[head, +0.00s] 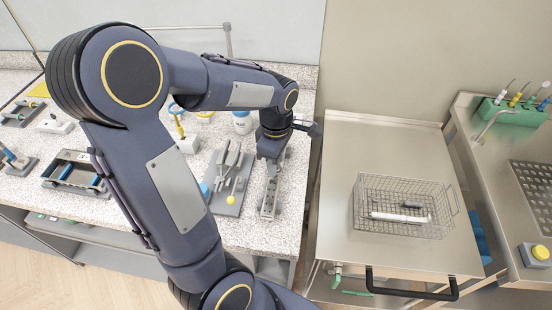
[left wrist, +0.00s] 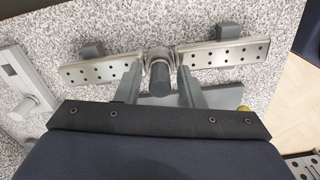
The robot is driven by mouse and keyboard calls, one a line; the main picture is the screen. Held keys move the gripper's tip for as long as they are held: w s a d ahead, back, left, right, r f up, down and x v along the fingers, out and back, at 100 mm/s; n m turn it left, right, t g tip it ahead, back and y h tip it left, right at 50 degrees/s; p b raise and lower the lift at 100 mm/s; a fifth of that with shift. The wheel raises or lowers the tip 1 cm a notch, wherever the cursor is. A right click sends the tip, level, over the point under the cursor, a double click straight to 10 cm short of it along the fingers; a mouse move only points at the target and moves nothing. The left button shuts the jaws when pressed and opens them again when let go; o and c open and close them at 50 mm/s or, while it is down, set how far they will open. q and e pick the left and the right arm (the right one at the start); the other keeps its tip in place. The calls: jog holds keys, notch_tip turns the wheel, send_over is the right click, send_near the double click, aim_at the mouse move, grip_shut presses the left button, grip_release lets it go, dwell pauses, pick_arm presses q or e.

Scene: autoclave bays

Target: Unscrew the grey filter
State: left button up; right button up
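The grey filter (left wrist: 160,82) is a short dark grey cylinder in a silver collar, in the middle of the left wrist view. Silver perforated plates (left wrist: 222,53) lie on both sides of it. My left gripper (left wrist: 161,72) has its two fingers apart, one on each side of the filter. A gap shows between each finger and the grey body; contact at the collar cannot be made out. In the head view, my left gripper (head: 272,163) points down over the far part of the narrow grey fixture (head: 269,207). The filter is hidden there. My right gripper is not in view.
A grey board with tools (head: 225,208) and a yellow knob lies just left of the fixture on the speckled bench (head: 285,225). A steel table with a wire basket (head: 452,228) stands to the right, past a gap. Racks fill the bench's left side.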

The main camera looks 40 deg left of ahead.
pick_arm(q)
jog(key=m, duration=0.4)
jog(key=shift+m, duration=0.3)
jog(key=m, duration=0.9)
jog(key=shift+p, duration=0.4)
jog(key=m, duration=0.5)
jog(key=shift+c, duration=0.2)
jog(key=c, duration=0.7)
jog(key=shift+n, duration=1.8)
grip_shut()
